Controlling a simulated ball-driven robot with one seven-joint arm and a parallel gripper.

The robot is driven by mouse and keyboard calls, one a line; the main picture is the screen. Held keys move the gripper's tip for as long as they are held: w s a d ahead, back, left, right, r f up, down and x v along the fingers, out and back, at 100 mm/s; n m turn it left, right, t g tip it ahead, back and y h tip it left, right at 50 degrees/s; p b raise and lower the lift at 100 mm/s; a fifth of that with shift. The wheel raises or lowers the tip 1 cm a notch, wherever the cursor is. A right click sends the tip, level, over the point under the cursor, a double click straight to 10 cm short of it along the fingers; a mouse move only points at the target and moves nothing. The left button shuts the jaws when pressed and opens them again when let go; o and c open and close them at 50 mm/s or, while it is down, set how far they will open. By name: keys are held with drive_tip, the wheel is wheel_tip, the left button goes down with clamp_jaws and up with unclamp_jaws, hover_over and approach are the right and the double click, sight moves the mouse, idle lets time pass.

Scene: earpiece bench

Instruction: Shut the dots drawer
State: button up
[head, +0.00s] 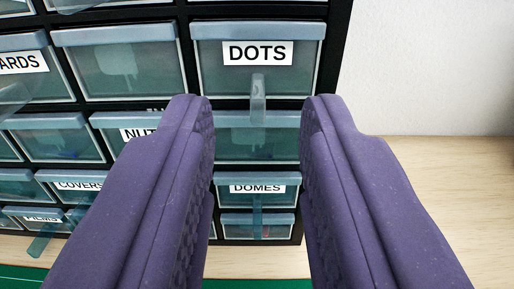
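The dots drawer (221,80) is a clear grey-blue drawer with a white DOTS label (257,53), at the upper right of the cabinet in the head view. A clear pull tab (258,98) hangs from its front. Its front looks slightly larger than its neighbours', but I cannot tell how far it stands out. My gripper (257,103) has two purple fingers, spread wide apart with nothing between them. The fingertips overlap the picture just below the drawer, either side of the tab. I cannot tell whether they touch anything.
The black cabinet (335,40) holds several other drawers, including the domes drawer (228,189) below and the covers drawer (90,198) at lower left. A white wall (430,60) and bare wooden bench (460,190) lie to the right. A green mat (25,275) is at lower left.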

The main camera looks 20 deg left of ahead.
drive_tip(key=p+v, duration=0.1)
drive_tip(key=v, duration=0.5)
drive_tip(key=shift+r, duration=0.1)
drive_tip(key=w+d+r, duration=0.1)
drive_tip(key=d+r, duration=0.3)
drive_tip(key=r, duration=0.6)
drive_tip(key=w+d+r+g, duration=0.15)
drive_tip(key=d+r, duration=0.25)
drive_tip(key=r, duration=0.6)
drive_tip(key=w+d+r+t, duration=0.15)
drive_tip(key=d+r, duration=0.35)
drive_tip(key=r, duration=0.5)
drive_tip(key=s+d+r+m+g+h, duration=0.2)
drive_tip(key=s+d+r+m+h, duration=0.1)
drive_tip(key=s+d+r, duration=1.3)
wheel_tip(320, 180, up, 3)
drive_tip(key=shift+s+r+h, duration=0.1)
drive_tip(key=shift+s+h, duration=0.7)
drive_tip(key=shift+f, duration=0.2)
